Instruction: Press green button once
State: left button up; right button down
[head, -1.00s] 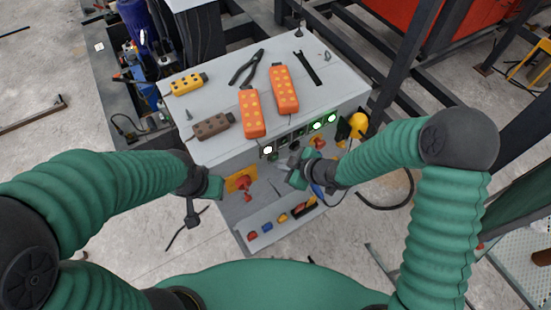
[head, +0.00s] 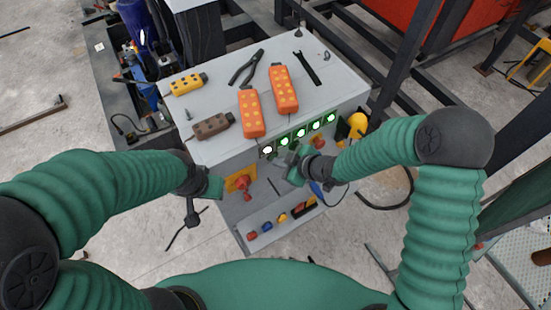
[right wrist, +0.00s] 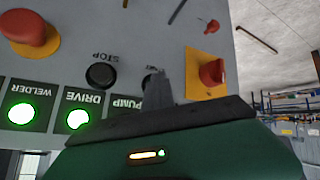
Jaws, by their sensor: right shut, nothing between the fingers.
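The control box (head: 205,152) stands in front of me with a row of lit lamps on its sloped front. In the right wrist view a lit green drive lamp (right wrist: 78,120) and a lit green welder lamp (right wrist: 21,113) show beside a black stop button (right wrist: 102,76). My right gripper (head: 281,162) is shut and empty at the panel. In the right wrist view its fingers (right wrist: 163,84) cover most of a small control beside the stop button. I cannot make out a green push button or contact with one. My left gripper (head: 213,188) is by the box's left front; its jaws are unclear.
A red knob on a yellow plate (head: 242,182) is left of my right gripper. A red mushroom button (right wrist: 27,30) is on its other side. Orange remotes (head: 252,113), pliers (head: 246,66) and other items lie on top. A lower shelf holds small coloured parts.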

dwell(0.4)
jog(key=shift+s+d, duration=0.3)
jog(key=shift+s, duration=0.2)
jog(key=shift+s+d, duration=0.25)
jog(key=shift+s, duration=0.2)
jog(key=s+d, duration=0.1)
jog(key=s, duration=0.1)
jog(key=s+d, duration=0.2)
dwell(0.3)
jog(key=shift+d+b, duration=0.1)
jog(key=shift+b, duration=0.2)
